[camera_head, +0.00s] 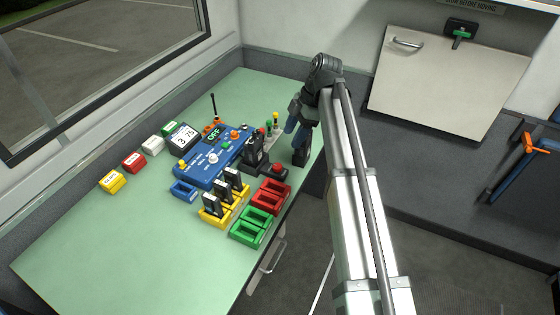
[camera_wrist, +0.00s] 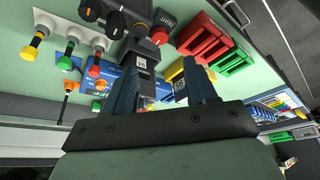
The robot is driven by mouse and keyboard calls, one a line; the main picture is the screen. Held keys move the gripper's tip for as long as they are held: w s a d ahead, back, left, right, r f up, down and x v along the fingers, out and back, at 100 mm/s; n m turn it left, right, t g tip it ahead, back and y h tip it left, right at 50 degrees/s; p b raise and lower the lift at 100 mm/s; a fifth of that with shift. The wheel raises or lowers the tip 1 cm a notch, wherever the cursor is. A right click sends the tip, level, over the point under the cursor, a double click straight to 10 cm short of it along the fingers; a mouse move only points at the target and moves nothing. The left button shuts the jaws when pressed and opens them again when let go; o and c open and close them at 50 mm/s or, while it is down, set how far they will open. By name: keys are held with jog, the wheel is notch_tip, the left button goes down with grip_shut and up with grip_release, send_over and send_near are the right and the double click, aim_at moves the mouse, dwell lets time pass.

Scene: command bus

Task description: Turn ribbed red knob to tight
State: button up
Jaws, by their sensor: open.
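A red knob (camera_head: 278,168) sits on a small dark base at the right edge of the blue control panel (camera_head: 198,174). My gripper (camera_head: 297,148) hangs over the right side of the green table, just right of and behind the red knob in the head view. Its two blue fingers (camera_wrist: 163,82) are spread apart, with nothing held between them. No contact with the knob shows.
A black upright device (camera_head: 257,147) stands left of the red knob. Red trays (camera_head: 268,196), a green tray (camera_head: 248,229) and a yellow rack (camera_head: 222,212) with black pieces are in front. Several colored plungers (camera_wrist: 70,45) stand close by. The table's front left is clear.

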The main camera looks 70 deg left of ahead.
aim_at(278, 166)
jog(key=x, duration=1.1)
jog(key=shift+s+f, duration=0.15)
jog(key=shift+f, duration=0.05)
jog(key=c, duration=1)
jog(key=shift+d+m+y, duration=0.15)
jog(key=shift+m+y, duration=0.15)
jog(key=shift+m, duration=0.4)
jog(key=shift+c, duration=0.2)
jog(key=o, duration=1)
jog(key=shift+o, duration=0.2)
